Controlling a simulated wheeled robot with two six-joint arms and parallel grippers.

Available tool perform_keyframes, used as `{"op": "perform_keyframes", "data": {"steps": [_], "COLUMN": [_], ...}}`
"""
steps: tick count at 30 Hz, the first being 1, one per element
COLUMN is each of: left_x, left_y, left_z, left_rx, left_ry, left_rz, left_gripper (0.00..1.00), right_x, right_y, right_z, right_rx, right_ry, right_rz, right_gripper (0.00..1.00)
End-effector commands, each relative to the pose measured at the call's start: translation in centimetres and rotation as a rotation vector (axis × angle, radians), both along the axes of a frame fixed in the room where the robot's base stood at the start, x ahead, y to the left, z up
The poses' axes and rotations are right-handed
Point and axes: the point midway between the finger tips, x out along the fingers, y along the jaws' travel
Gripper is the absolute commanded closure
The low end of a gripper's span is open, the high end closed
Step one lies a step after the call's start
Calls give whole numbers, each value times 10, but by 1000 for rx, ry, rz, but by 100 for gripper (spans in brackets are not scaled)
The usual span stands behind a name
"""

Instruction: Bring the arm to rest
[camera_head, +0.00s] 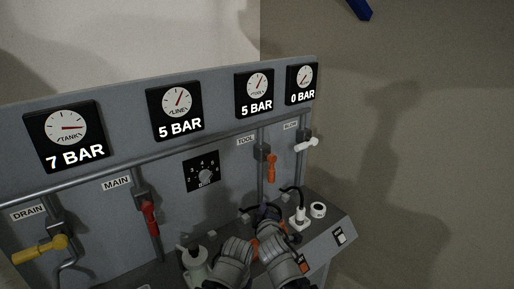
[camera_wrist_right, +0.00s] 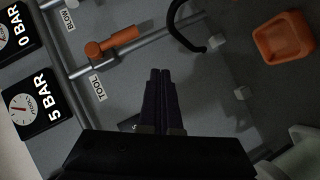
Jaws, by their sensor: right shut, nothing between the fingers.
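My right gripper (camera_wrist_right: 160,74) points forward in the right wrist view, its two dark fingers together with nothing between them. In the head view my right gripper (camera_head: 265,214) is a small dark shape low in front of the panel, beyond my grey arm links. The fingertips appear in front of the bare panel, to the side of the orange tool valve handle (camera_wrist_right: 114,43); that handle also shows in the head view (camera_head: 271,168), hanging down. I cannot tell the gap to the panel. My left gripper is not in view.
The grey panel (camera_head: 125,95) carries gauges reading 7, 5, 5 and 0 bar. A yellow drain handle (camera_head: 40,249), red main handle (camera_head: 150,217) and white blow handle (camera_head: 306,144) stick out. An orange tray (camera_wrist_right: 284,40) and a black hose (camera_wrist_right: 190,40) are near the gripper.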

Motion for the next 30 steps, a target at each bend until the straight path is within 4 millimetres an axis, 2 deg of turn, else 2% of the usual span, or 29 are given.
{"op": "perform_keyframes", "data": {"steps": [2,5,9,12,15,18,21,24,30], "left_x": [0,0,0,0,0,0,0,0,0], "left_y": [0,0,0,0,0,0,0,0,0], "left_z": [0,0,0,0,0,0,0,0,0], "left_rx": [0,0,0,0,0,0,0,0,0], "left_ry": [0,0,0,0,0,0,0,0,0], "left_rz": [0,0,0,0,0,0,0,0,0], "left_gripper": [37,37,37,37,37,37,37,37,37], "right_x": [-5,-22,-68,-109,-149,-182,-204,-216,-220], "right_y": [-7,-21,-34,-36,-35,-32,-31,-29,-29], "right_z": [-15,-48,-100,-127,-143,-151,-153,-153,-153], "right_rx": [39,121,246,309,344,356,357,355,354], "right_ry": [73,241,538,741,917,1053,1140,1188,1202], "right_rz": [-52,-169,-373,-511,-627,-716,-774,-804,-815], "right_gripper": [100,100,100,100,100,100,100,100,100]}}
